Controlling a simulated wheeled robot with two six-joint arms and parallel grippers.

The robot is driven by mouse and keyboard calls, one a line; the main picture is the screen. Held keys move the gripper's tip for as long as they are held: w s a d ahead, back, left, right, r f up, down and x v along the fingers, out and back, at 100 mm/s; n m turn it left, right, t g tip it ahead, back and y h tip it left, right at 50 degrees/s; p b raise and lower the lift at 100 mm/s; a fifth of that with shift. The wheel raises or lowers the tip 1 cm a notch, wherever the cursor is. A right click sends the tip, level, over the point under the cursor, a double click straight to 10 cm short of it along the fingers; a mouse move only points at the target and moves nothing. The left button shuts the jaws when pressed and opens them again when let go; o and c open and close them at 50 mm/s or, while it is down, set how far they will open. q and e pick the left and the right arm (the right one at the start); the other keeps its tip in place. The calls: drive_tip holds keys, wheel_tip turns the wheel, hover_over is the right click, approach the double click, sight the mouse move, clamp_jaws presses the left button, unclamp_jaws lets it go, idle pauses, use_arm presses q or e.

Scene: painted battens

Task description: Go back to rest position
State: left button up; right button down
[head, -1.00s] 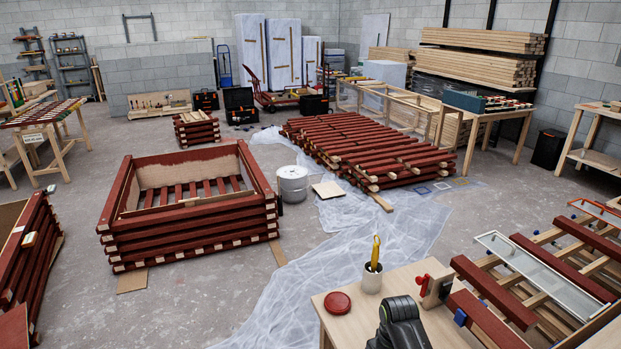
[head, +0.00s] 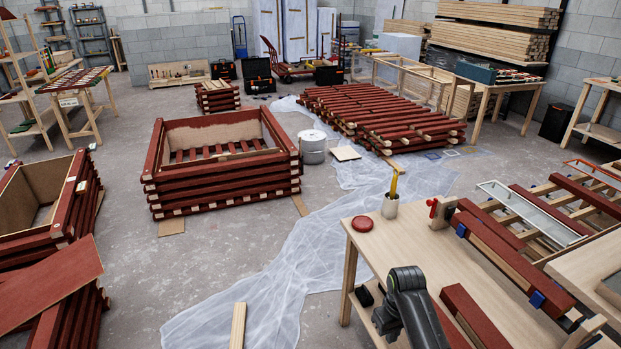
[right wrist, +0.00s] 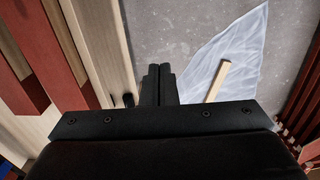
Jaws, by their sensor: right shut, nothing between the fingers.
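My right gripper (right wrist: 159,72) shows in the right wrist view with its two black fingers together and nothing between them. It points down past the edge of a pale wooden table, over the grey floor. In the head view my dark right arm (head: 410,300) stands in front of the workbench (head: 420,235) at the bottom right; its fingertips cannot be made out there. My left gripper is in neither view.
A red batten crate (head: 225,185) stands beyond.

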drive_tip(key=s+d+f+m+b, duration=0.1)
drive_tip(key=s+d+f+b, duration=0.15)
drive_tip(key=s+f, duration=1.05)
drive_tip(key=s+d+f+m+b, duration=0.15)
drive_tip(key=s+d+f, duration=0.25)
drive_tip(key=s+f, duration=0.85)
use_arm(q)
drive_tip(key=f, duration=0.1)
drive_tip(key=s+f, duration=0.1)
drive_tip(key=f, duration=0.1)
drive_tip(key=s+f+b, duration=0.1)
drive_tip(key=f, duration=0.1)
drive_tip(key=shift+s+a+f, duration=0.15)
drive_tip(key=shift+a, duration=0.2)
use_arm(e)
drive_tip(key=s+d+f+m, duration=0.1)
drive_tip(key=s+d+f, duration=0.1)
drive_tip(key=s+f, duration=0.4)
drive_tip(key=s+d+f+m+t+h, duration=0.1)
drive_tip(key=s+f, duration=0.6)
drive_tip(key=s, duration=0.9)
drive_tip(key=shift+d+f, duration=0.2)
drive_tip(key=shift+d, duration=0.25)
